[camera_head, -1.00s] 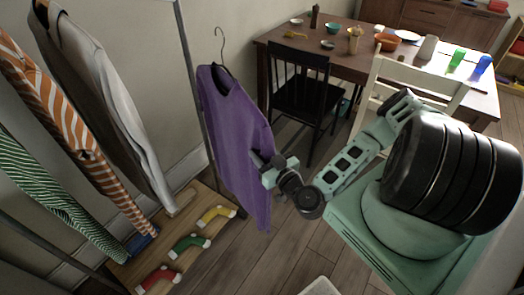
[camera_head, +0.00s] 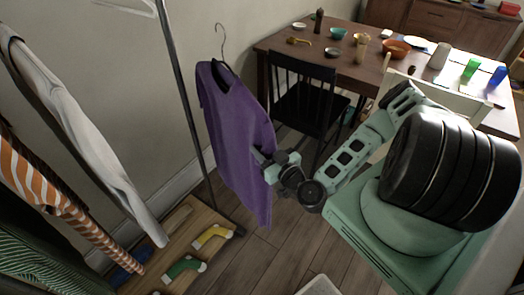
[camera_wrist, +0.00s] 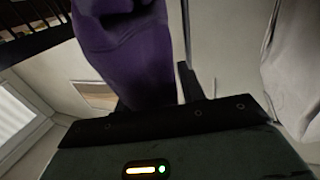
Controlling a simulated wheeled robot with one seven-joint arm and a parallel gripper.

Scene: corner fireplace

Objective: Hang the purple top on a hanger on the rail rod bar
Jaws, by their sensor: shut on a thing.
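The purple top (camera_head: 235,130) hangs on a hanger (camera_head: 220,48) whose bare hook points up and is on nothing. My gripper (camera_head: 266,163) is shut on the right side of the top, at about mid-height, and holds it in the air. In the wrist view the purple cloth (camera_wrist: 130,50) fills the space in front of the gripper (camera_wrist: 155,100); the fingers are partly hidden by it. The rack's upright post (camera_head: 188,95) stands just left of the top, apart from the hook. Only an end of the top rail (camera_head: 130,4) shows at the upper edge.
A grey jacket (camera_head: 85,130), an orange striped garment (camera_head: 60,195) and a green striped garment (camera_head: 35,260) hang at the left. Socks (camera_head: 212,237) lie on the rack's wooden base (camera_head: 185,222). A black chair (camera_head: 300,100) and a laid table (camera_head: 350,68) stand behind the top.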

